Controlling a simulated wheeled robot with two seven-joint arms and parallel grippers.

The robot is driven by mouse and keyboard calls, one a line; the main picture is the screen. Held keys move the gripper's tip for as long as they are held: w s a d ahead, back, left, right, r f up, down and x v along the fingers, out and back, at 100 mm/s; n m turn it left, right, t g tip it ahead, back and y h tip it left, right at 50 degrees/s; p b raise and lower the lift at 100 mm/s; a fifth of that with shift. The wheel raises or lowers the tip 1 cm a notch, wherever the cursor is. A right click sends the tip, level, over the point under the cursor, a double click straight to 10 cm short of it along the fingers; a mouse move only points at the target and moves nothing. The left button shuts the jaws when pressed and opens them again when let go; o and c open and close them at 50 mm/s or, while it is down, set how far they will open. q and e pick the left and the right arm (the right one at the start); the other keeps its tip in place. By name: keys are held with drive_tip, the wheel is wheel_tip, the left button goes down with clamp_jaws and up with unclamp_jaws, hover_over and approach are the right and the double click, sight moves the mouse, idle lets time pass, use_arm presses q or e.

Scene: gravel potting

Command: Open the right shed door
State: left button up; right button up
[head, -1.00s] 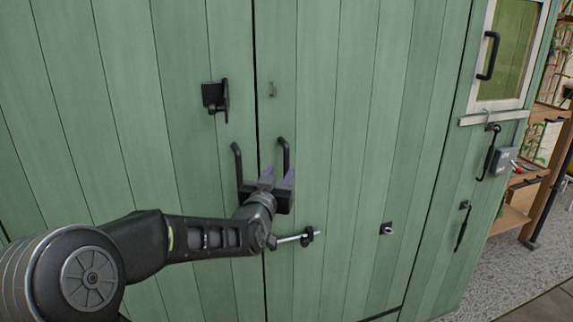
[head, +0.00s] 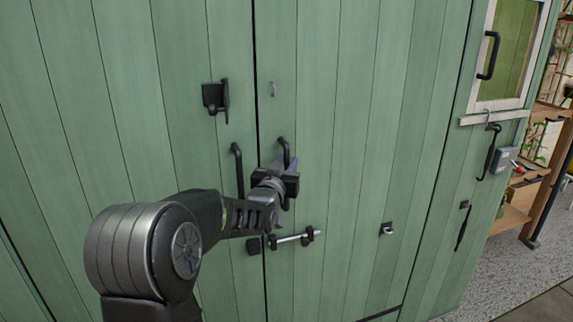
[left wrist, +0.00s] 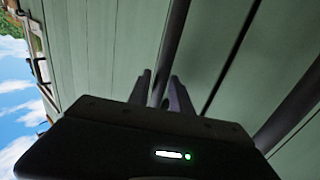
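The right shed door (head: 345,130) is green planked wood and stands flush with the left door (head: 180,60) along a dark seam. Its black bar handle (head: 284,150) is right of the seam. My left gripper (head: 281,166) is at this handle and hides its lower part. In the left wrist view the two fingers (left wrist: 161,76) are apart, with a dark handle bar (left wrist: 174,38) running between them. A slight gap seems to show beside the bar; contact is unclear. A metal bolt (head: 292,238) sits low on the right door. My right gripper is not in view.
The left door has its own bar handle (head: 237,168) close by and a black latch (head: 214,97) above. A lock fitting (head: 387,229) is farther right. A small window (head: 505,50), hanging tools and wooden shelves (head: 515,210) stand at the right over gravel.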

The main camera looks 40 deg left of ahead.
use_arm(q)
clamp_jaws()
idle(1.1)
